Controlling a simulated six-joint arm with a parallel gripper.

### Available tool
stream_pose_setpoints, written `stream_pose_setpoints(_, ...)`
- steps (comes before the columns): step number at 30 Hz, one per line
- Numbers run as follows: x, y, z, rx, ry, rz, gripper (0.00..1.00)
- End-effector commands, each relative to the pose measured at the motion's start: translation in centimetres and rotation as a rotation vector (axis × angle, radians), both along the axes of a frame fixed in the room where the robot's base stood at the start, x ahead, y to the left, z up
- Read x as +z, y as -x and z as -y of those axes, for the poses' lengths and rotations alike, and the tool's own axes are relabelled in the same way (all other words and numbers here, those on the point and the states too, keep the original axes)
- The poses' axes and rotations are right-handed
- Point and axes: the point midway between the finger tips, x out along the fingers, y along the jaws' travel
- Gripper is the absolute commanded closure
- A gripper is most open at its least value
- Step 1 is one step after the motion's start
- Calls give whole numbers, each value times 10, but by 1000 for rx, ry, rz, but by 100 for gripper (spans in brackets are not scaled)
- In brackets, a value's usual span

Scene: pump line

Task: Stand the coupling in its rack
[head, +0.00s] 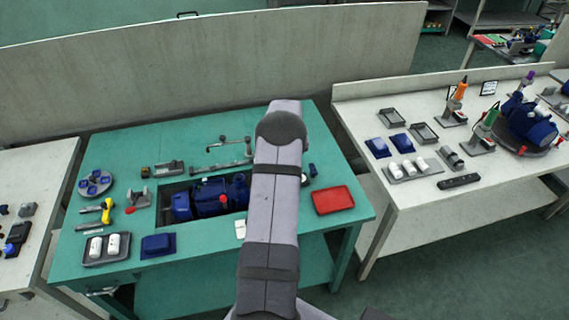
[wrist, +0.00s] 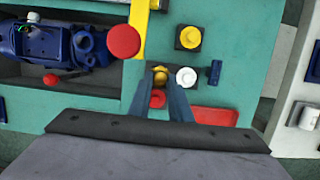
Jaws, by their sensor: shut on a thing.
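My gripper (wrist: 161,86) points down over the teal bench in the wrist view, its two fingers close together. A small yellow piece (wrist: 160,76) with dark parts around it shows between the fingertips, and the fingers are shut on it. It may be the coupling; its shape is too small to tell. A dark square holder (wrist: 190,37) with a round yellow top stands a little beyond and to the right. I cannot tell whether it is the rack. In the head view my own arm hides the gripper and the held piece.
A white round part (wrist: 186,77), a small blue part (wrist: 215,72) and a red round part (wrist: 157,98) lie close around the fingers. A red tray (head: 333,200) is at the bench's right. A blue pump (head: 210,197) sits in a recess to the left, with a red knob (wrist: 123,41) nearby.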

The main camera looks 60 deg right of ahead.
Motion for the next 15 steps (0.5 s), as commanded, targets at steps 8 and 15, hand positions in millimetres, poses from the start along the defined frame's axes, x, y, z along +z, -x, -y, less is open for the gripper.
stream_pose_setpoints(8, -23, 0, 0, 0, -1, 0, 98)
stream_pose_setpoints(15, -33, 0, 0, 0, 0, 0, 98)
